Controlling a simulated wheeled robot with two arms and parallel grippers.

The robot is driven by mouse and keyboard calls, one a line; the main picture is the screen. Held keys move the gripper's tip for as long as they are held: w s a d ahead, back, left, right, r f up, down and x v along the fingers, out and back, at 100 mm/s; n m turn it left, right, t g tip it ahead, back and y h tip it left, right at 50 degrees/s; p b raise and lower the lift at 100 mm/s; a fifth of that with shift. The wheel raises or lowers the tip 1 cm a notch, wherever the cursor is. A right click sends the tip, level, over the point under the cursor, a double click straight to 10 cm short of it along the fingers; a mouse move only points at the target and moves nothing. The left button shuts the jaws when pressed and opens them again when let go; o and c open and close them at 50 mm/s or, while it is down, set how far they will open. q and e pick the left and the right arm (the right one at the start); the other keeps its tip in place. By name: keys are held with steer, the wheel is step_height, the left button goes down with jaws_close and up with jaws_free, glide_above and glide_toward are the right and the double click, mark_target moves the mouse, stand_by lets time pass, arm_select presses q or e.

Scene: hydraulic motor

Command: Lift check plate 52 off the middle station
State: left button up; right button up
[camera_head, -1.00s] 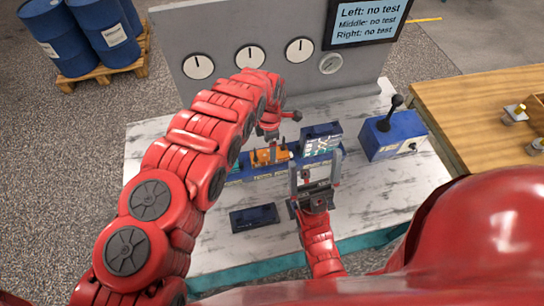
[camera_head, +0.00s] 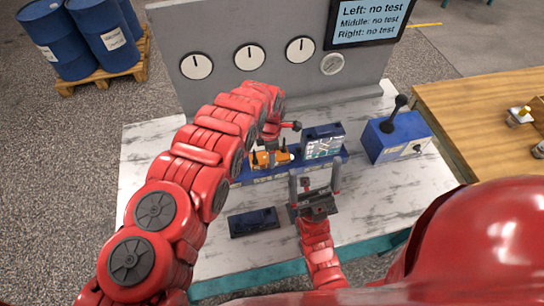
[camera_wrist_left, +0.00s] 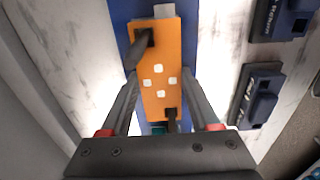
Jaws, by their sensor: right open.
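An orange plate (camera_head: 268,159) with two dark posts sits on the middle of the blue rail (camera_head: 248,177); I can read no number on it. In the left wrist view the orange plate (camera_wrist_left: 158,55) shows several white squares. My left gripper (camera_wrist_left: 162,80) is over the plate, with one finger along each long side. I cannot tell whether the fingers touch the plate. From the head, my left arm partly hides this gripper (camera_head: 272,145). My right gripper (camera_head: 315,185) is open and empty in front of the rail's right part, fingers pointing up.
A blue unit with a patterned face (camera_head: 323,146) stands at the rail's right end. A dark blue block (camera_head: 253,222) lies on the table in front. A blue lever box (camera_head: 396,137) stands at the right. A grey gauge panel (camera_head: 225,35) rises behind. The marble tabletop (camera_head: 365,205) is clear at front right.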

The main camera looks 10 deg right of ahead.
arm_select(q)
jaws_close()
steer(key=shift+r+p, duration=0.3)
steer(key=shift+r, duration=0.25)
steer(key=shift+r+p, duration=0.35)
steer(key=shift+r, duration=0.45)
steer(key=shift+r+p, duration=0.3)
steer(key=shift+r, duration=4.6)
steer(key=shift+w, duration=0.1)
